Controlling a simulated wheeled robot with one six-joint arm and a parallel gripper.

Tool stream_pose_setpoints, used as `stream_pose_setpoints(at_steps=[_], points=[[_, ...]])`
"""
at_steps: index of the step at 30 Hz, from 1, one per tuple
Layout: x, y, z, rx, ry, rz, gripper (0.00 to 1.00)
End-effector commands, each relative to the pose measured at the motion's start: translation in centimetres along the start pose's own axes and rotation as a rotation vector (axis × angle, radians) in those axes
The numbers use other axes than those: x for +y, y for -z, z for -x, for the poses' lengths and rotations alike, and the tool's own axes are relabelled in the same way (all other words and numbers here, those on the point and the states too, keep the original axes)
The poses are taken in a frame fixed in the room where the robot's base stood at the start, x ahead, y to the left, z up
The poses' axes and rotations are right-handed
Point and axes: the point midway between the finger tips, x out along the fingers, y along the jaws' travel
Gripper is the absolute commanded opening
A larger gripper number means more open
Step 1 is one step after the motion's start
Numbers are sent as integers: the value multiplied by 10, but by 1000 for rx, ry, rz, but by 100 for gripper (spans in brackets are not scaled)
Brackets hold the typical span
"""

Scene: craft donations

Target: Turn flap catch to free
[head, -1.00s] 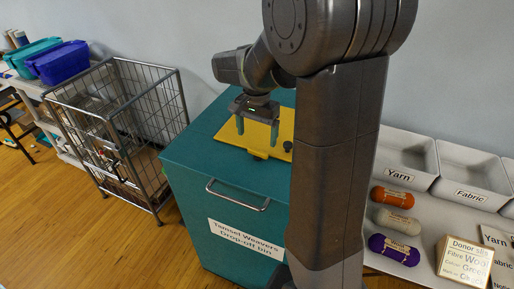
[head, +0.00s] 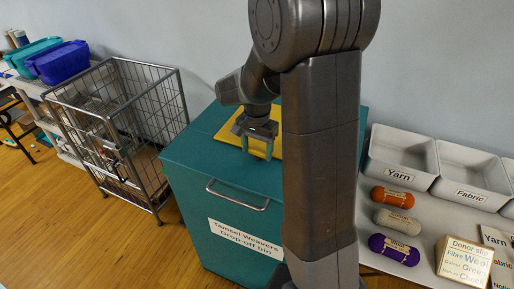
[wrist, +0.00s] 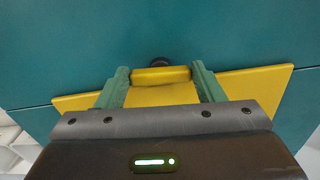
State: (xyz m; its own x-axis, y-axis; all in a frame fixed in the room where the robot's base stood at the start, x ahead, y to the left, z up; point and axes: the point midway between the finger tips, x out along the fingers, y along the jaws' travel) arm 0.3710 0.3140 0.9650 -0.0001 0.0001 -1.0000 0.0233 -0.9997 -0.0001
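The yellow flap (head: 231,125) lies on top of the teal drop-off bin (head: 188,152) and shows in the wrist view (wrist: 245,88) too. The flap catch (wrist: 161,75) is a short yellow bar at the flap's edge, with a dark round pivot (wrist: 161,61) behind it. In the head view my gripper (head: 257,147) is low over the flap's front edge, and the catch is hidden there.
A bar handle (head: 238,197) sticks out from the bin's front. A wire cage cart (head: 122,125) stands to the left. To the right, a shelf holds grey trays (head: 403,155), yarn skeins (head: 394,249) and a donor slip box (head: 464,262).

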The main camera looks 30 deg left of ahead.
Motion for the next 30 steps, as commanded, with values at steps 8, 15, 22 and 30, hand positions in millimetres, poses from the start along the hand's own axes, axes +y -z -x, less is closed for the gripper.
stream_pose_setpoints(at_steps=[8,15,22,30], points=[[0,0,0,0,0,88,39],[0,0,0,1,0,105,39],[0,0,0,1,0,105,84],[0,0,2,1,0,103,84]])
